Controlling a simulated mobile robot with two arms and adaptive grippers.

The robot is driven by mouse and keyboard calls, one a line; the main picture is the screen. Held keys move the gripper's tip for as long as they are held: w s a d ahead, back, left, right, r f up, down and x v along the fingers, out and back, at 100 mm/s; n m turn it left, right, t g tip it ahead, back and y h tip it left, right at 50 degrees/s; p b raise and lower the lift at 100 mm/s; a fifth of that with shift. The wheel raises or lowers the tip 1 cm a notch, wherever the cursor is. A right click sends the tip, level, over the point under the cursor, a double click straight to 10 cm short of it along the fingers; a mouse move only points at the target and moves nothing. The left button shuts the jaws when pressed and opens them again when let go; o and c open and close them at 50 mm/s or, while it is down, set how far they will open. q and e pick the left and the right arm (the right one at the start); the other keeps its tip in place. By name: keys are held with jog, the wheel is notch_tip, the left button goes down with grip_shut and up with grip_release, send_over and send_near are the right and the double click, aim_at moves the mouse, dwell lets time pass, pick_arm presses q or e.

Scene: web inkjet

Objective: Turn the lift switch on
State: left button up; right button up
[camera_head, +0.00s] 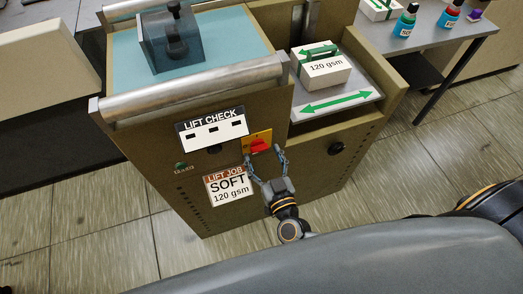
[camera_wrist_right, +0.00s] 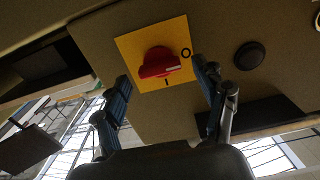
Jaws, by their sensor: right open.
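The lift switch is a red knob (camera_head: 259,146) on a yellow plate on the front of the brown cabinet. In the right wrist view the knob (camera_wrist_right: 156,63) shows large, with a black O at its right and an I below it. Its pale-marked end points right, just below the O. My right gripper (camera_head: 264,157) is open in front of the plate, one finger on each side of the knob. In the wrist view its fingertips (camera_wrist_right: 161,76) stand apart from the knob, with nothing between them touching it. My left gripper is not in view.
A "LIFT CHECK" panel (camera_head: 212,131) sits left of the switch, and a "SOFT 120 gsm" card (camera_head: 229,186) below it. A black round button (camera_head: 335,149) is to the right. A white 120 gsm pack (camera_head: 320,68) lies on the grey platform (camera_head: 333,108).

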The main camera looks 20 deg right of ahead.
jog(key=shift+w, duration=0.7)
jog(key=c, duration=1.2)
jog(key=shift+o, duration=0.2)
